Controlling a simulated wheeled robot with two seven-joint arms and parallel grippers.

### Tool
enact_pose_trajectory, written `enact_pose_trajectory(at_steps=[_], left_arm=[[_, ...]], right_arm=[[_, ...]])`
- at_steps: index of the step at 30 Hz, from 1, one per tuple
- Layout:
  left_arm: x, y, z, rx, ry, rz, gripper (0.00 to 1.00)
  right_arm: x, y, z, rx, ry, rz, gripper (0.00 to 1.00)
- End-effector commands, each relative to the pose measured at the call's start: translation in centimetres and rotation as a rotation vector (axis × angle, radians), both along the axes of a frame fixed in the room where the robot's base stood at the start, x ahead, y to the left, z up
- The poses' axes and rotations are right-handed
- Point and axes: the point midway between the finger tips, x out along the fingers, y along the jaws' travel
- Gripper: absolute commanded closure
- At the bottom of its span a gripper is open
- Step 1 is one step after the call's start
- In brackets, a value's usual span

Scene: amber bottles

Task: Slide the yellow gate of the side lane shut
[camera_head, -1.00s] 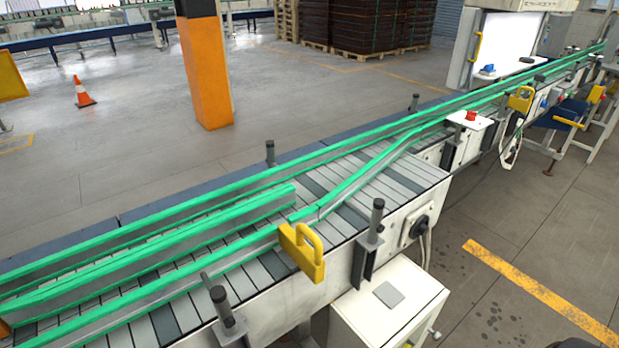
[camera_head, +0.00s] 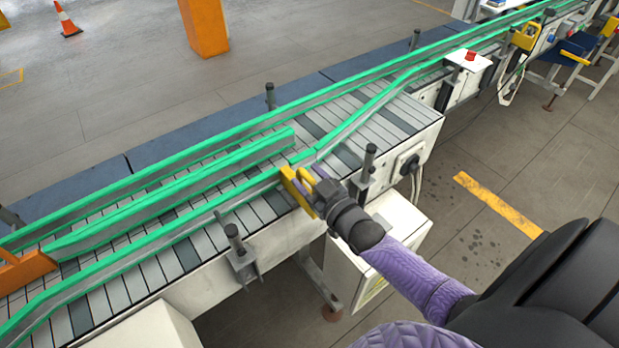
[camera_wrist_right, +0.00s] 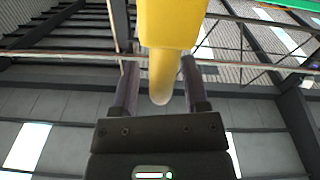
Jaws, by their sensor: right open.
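In the right wrist view, the yellow handle (camera_wrist_right: 172,25) comes down between the two open fingers of the right gripper (camera_wrist_right: 159,85). Gaps show on both sides of the handle, so the fingers do not look closed on it. My left gripper is not in view.
Green guide rails (camera_head: 190,152) run along the slatted conveyor. An orange piece (camera_head: 25,270) sits across the lane at far left. Dark posts (camera_head: 369,160) on brackets stand beside the gate. A white box (camera_head: 402,225) is below, and another yellow handle (camera_head: 527,33) is farther along.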

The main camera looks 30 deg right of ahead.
Motion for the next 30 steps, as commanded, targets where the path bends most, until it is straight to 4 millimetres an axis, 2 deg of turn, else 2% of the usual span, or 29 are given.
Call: enact_pose_trajectory(at_steps=[6,8,12,15,30], left_arm=[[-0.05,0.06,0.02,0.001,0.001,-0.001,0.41],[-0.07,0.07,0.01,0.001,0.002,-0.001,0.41],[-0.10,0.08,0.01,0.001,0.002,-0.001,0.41],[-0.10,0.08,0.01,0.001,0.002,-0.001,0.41],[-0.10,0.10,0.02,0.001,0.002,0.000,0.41]], right_arm=[[0.06,0.02,0.01,0.000,0.001,0.000,0.42],[0.06,0.02,0.01,0.000,0.001,0.000,0.52],[0.05,0.01,0.00,0.000,0.001,0.000,0.82],[0.04,0.00,0.01,0.000,0.001,0.000,1.00],[0.03,-0.03,0.02,-0.001,0.000,0.000,1.00]])
